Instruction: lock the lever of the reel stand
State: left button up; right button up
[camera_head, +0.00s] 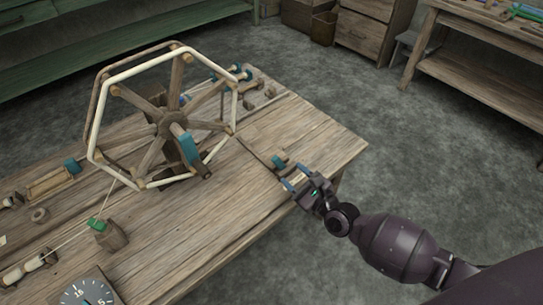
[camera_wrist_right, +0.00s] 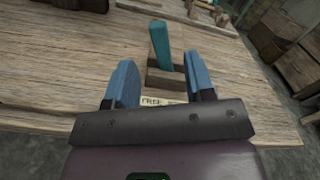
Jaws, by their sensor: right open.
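The reel stand's wheel (camera_head: 168,122) is a six-sided wooden reel wound with cream yarn, standing on the wooden table. A lever with a teal handle (camera_head: 279,160) is near the table's right side; it also shows in the right wrist view as a teal upright bar (camera_wrist_right: 161,45) on a dark wooden block. A label reading "FREE" (camera_wrist_right: 158,101) lies in front of the block. My right gripper (camera_head: 293,176) is open with blue fingers apart, empty. In the wrist view the lever stands between and beyond its fingertips (camera_wrist_right: 160,66). My left gripper is out of view.
The table (camera_head: 220,235) also holds a block with a green top (camera_head: 109,234), a dial (camera_head: 87,294) and several wooden parts behind the reel. A workbench (camera_head: 478,75) stands at the upper right.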

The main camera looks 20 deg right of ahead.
aim_at(278, 162)
jog(key=x, duration=0.9)
jog(key=shift+f+b, duration=0.1)
jog(key=shift+b, duration=0.3)
jog(key=shift+c, duration=0.2)
grip_shut()
